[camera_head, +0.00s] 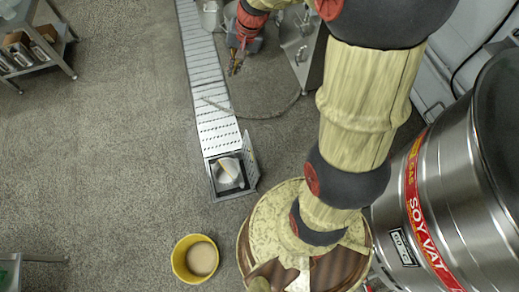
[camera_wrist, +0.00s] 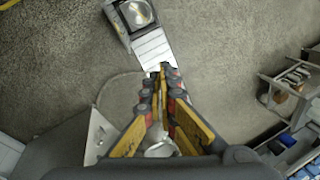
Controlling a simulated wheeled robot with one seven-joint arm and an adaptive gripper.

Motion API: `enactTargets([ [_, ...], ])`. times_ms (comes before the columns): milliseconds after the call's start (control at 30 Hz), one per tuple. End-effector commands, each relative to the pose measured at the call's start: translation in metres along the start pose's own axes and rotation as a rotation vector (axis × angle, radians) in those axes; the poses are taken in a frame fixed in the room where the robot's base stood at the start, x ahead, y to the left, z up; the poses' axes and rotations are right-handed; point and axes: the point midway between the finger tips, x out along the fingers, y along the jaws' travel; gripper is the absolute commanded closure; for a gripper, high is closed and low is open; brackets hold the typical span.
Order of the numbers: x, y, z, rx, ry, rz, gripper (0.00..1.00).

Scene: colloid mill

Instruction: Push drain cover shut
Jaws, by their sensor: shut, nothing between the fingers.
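The drain channel (camera_head: 210,90) is a long pale slotted strip in the floor. At its near end is an open square drain pit (camera_head: 214,190) with a pale rounded thing inside. The drain cover (camera_head: 250,160), a perforated panel, stands raised along the pit's right edge. In the wrist view the pit (camera_wrist: 148,30) is at the top, with the raised cover (camera_wrist: 116,24) on its left. My gripper (camera_head: 236,68) is shut and empty, beyond the pit towards the channel's far end and apart from the cover. Its closed fingertips (camera_wrist: 160,72) overlap the channel in the wrist view.
A yellow bucket (camera_head: 180,262) stands left of and nearer than the pit. A hose (camera_head: 268,115) lies across the floor near the channel. The soy vat (camera_head: 455,190) fills the right side. A shelf (camera_head: 35,48) stands far left.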

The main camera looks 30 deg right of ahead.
Motion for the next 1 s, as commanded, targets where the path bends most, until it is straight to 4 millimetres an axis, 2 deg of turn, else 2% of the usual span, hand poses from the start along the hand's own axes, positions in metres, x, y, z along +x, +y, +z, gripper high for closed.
enactTargets([
  [33, 0.018, 0.006, -0.011, 0.041, -0.018, 0.001, 1.00],
  [300, 0.104, 0.040, -0.061, 0.254, -0.075, -0.008, 1.00],
  [533, 0.186, 0.083, -0.091, 0.443, -0.120, -0.009, 1.00],
  [767, 0.272, 0.136, -0.105, 0.635, -0.160, -0.005, 1.00],
  [1000, 0.366, 0.199, -0.099, 0.839, -0.199, 0.009, 1.00],
])
